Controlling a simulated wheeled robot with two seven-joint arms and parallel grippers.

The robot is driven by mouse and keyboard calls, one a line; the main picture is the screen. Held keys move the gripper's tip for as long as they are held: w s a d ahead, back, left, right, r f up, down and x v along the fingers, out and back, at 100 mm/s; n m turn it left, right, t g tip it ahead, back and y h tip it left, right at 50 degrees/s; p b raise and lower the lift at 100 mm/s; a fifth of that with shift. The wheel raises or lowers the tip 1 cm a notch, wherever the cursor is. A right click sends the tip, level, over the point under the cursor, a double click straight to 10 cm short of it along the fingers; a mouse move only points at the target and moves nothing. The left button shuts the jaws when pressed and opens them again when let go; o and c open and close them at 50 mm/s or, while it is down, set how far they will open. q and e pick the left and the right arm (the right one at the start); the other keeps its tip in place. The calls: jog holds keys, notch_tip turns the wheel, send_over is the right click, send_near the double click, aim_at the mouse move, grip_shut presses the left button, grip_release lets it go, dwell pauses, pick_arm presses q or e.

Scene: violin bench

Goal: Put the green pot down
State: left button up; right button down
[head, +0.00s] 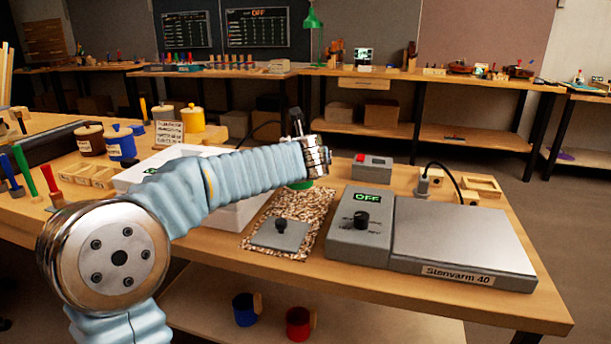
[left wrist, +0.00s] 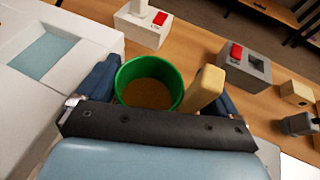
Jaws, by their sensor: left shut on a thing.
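My left gripper (left wrist: 164,92) is shut on the green pot (left wrist: 125,83). In the left wrist view the pot sits between the two dark fingers, its open rim facing the camera and brown contents inside. Its pale wooden handle (left wrist: 206,88) stands by the right finger. In the head view only a small green piece of the pot (head: 301,185) shows below my left wrist, above the back of the speckled mat (head: 312,207). My wrist hides the rest, and I cannot tell whether the pot touches anything. My right gripper is not in view.
A grey plate with a black knob (head: 279,235) lies on the mat. Right of it stands the Stenvarm 40 hotplate (head: 465,240), with its control box (head: 358,235) reading OFF. A white box (head: 236,217) is left of the mat. Blue (head: 121,146) and yellow (head: 194,119) pots stand farther left.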

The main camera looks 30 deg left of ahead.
pick_arm(q)
jog(key=shift+w+d+f+b, duration=0.1)
jog(key=shift+w+f+b, duration=0.15)
jog(key=shift+f, duration=0.75)
jog(key=shift+w+f+b, duration=0.15)
jog(key=shift+f+b, duration=0.05)
jog(key=shift+f, duration=0.75)
jog(key=shift+f, duration=0.2)
jog(key=o, duration=0.7)
jog(key=shift+o, duration=0.2)
jog(key=shift+r, duration=0.25)
jog(key=v, duration=1.2)
